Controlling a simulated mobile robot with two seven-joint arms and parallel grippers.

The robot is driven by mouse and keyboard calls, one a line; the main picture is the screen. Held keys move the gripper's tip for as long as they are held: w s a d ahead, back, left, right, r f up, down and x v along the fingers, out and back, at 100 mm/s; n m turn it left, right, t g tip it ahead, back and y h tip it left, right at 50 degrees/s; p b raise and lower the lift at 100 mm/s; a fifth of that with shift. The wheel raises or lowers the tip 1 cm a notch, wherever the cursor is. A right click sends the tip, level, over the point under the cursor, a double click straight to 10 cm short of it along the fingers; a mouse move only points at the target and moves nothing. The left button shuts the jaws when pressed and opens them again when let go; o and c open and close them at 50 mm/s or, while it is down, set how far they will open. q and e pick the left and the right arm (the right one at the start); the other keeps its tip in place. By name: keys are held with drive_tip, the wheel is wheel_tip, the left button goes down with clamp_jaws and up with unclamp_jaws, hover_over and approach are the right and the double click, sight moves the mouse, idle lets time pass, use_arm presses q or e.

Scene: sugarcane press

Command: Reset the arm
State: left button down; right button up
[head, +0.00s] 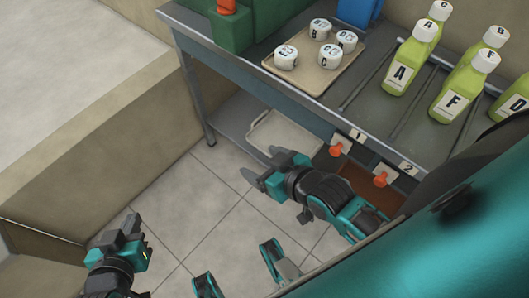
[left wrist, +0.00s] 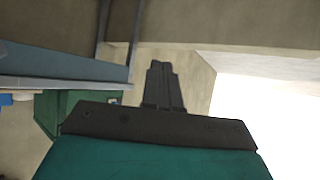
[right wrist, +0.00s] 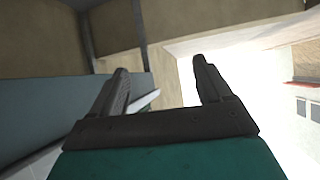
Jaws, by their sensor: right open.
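My left gripper (head: 122,229) is at the lower left of the head view, over the tiled floor and away from the metal table. In the left wrist view its two fingers (left wrist: 163,85) are together, with nothing seen between them. My right gripper (head: 268,170) is in front of the table, left of the orange knobs. Its fingers stand apart and empty, as the right wrist view also shows (right wrist: 162,85). Neither gripper touches any object that I can see.
The metal table (head: 300,92) holds a tray (head: 307,75) with several lettered white caps and several green lettered bottles (head: 409,62). Orange knobs (head: 337,150) stick out of its front. A lower tray (head: 275,137) sits on the shelf. Tiled floor (head: 210,205) is clear between the arms.

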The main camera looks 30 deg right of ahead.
drive_tip(key=shift+s+f, duration=0.1)
use_arm(q)
drive_tip(key=shift+y, duration=0.5)
drive_tip(key=a+r+p, duration=0.1)
drive_tip(key=p, duration=0.1)
drive_tip(key=s+a+r+p, duration=0.1)
drive_tip(key=r+p, duration=0.1)
drive_tip(key=p, duration=0.1)
drive_tip(key=r+p, duration=0.1)
drive_tip(key=p, duration=0.2)
drive_tip(key=shift+s+a+r, duration=0.15)
drive_tip(key=shift+s+a, duration=0.15)
drive_tip(key=shift+a, duration=0.1)
use_arm(e)
drive_tip(key=shift+h, duration=0.6)
drive_tip(key=d+r, duration=0.1)
drive_tip(key=s+d+r, duration=0.1)
drive_tip(key=r, duration=0.2)
drive_tip(key=shift+s+d+r, duration=0.2)
drive_tip(key=shift+d, duration=0.2)
